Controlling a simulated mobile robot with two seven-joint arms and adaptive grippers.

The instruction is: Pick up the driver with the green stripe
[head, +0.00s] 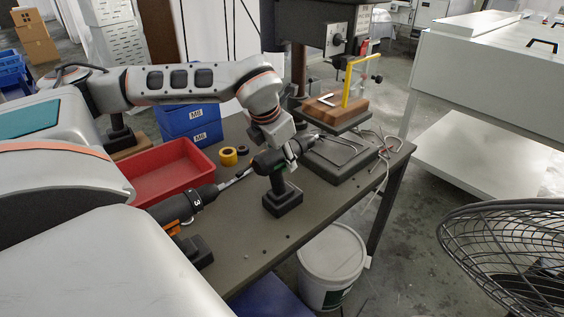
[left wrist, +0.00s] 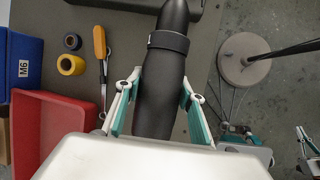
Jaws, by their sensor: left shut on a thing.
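The driver with the green stripe (head: 277,172) is a dark grey power tool at the middle of the table in the head view, upright with its battery foot down. I cannot tell whether the foot touches the table. My left gripper (head: 291,150) is shut on its body from above. In the left wrist view the dark tool body (left wrist: 160,95) lies between the two teal-padded fingers of the left gripper (left wrist: 158,105). My right gripper is not in the head view; a partly cut-off white and teal part (left wrist: 308,142) at the left wrist view's right edge may be it.
A second driver with orange marks (head: 185,208) stands on the table to the left. A red bin (head: 172,172), blue boxes (head: 190,122) and a yellow tape roll (head: 228,156) are behind it. A drill press base (head: 338,160) stands to the right. A white bucket (head: 332,268) is below the table edge.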

